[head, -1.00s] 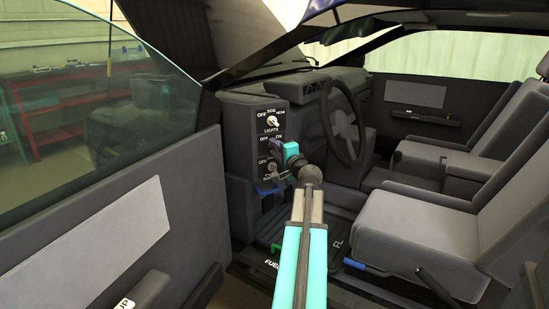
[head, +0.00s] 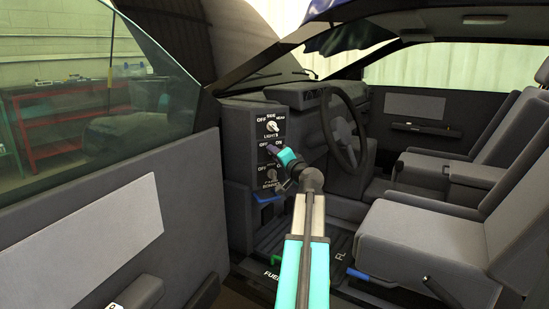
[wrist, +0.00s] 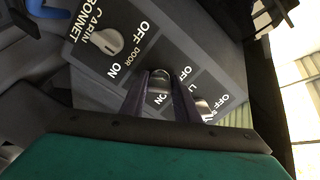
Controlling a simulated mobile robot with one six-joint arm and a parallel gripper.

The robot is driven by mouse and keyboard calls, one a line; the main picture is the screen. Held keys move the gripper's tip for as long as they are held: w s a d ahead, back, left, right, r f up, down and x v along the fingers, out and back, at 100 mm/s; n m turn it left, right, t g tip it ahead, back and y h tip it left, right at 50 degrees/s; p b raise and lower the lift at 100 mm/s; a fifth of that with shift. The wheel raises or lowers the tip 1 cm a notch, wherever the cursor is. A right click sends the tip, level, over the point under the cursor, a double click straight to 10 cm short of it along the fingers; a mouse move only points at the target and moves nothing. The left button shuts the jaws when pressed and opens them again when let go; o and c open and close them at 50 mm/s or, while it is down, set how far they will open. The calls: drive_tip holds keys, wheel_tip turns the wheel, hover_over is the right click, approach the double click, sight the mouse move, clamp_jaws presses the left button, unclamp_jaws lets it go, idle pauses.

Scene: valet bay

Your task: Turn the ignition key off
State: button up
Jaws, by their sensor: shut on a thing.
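The dark control panel (head: 254,165) stands left of the steering wheel, with several labelled rotary switches. My gripper (head: 270,149) reaches its middle switch, between the OFF and ON marks, below the lights knob (head: 272,126). In the wrist view, my gripper (wrist: 163,98) has its two dark fingers on either side of a small grey key-like knob (wrist: 159,82) and is shut on it. I take this for the ignition key. The fingers hide its sides and part of its label. Its exact angle is hard to read.
A lower knob (head: 272,175) sits just under my gripper; it also shows in the wrist view (wrist: 105,42). A blue lever (head: 265,197) is below the panel. The steering wheel (head: 343,130) is close on the right and the open door (head: 100,215) on the left.

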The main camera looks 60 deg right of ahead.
drive_tip(key=shift+d+r, duration=0.1)
drive_tip(key=o, duration=1)
drive_tip(key=shift+o, duration=0.2)
drive_tip(key=shift+s, duration=0.1)
drive_tip(key=p+v, duration=0.4)
drive_tip(key=v, duration=0.9)
drive_tip(key=shift+s+a, duration=0.25)
drive_tip(key=shift+s, duration=0.05)
drive_tip(key=shift+s, duration=0.1)
